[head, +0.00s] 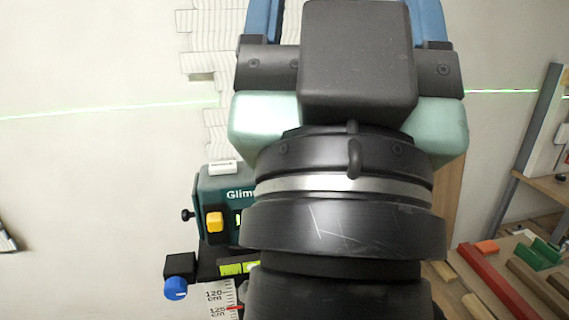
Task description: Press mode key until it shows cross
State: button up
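A teal laser level (212,184) marked "Glim…" stands left of my arm, its right part hidden behind the arm. It has a yellow switch (214,222) on its front and a small white piece (223,166) with tiny unreadable print on top. I cannot tell which part is the mode key. A green laser line (120,107) runs nearly level across the wall on both sides of my arm; no upright line shows, but the middle is hidden. My gripper (350,60) is above and right of the level, seen from behind. Its fingertips are out of sight.
Below the level are a blue knob (176,289) and a centimetre scale (222,300). Striped wall relief (212,45) shows behind the gripper. At right, a wooden bench holds a red bar (492,280) and a green block (540,254). The wall at left is mostly clear.

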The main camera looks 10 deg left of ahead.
grip_shut()
dwell(1.5)
